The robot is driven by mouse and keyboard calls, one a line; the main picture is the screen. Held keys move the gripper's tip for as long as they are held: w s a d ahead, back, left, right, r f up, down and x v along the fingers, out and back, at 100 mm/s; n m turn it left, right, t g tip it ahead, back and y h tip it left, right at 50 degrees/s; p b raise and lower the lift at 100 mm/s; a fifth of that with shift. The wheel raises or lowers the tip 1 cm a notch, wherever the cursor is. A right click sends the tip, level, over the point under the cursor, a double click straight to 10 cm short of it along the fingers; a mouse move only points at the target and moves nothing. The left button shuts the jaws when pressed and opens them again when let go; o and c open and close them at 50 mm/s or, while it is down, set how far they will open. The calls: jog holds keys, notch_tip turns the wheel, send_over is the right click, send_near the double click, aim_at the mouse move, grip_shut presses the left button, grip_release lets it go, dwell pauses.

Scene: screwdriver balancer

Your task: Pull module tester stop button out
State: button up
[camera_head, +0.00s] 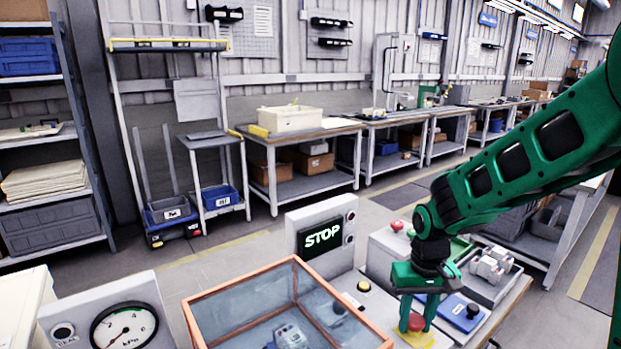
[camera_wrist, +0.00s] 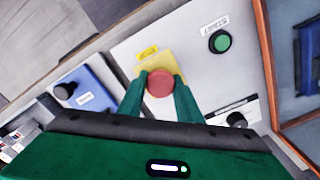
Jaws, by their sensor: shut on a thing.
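The red stop button (camera_wrist: 160,84) sits on a yellow plate (camera_wrist: 150,66) on a light grey panel. In the wrist view my gripper (camera_wrist: 160,92) has one green finger on each side of the red button, shut on it. In the head view my gripper (camera_head: 417,318) points down at the panel, with the red button (camera_head: 416,323) between its fingertips. Part of the button is hidden by the fingers there. A display reading STOP (camera_head: 323,234) stands behind, to the left.
A green START button (camera_wrist: 220,41) and a black knob (camera_wrist: 236,120) are on the same panel. A blue box (camera_head: 461,312) with a black knob stands to the right. An orange-framed clear case (camera_head: 203,297) stands to the left. Another red button (camera_head: 397,226) is farther back.

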jog(key=shift+s+r, duration=0.1)
jog(key=o, duration=1.2)
jog(key=shift+o, duration=0.2)
jog(key=shift+r, duration=0.4)
jog(key=shift+r, duration=3)
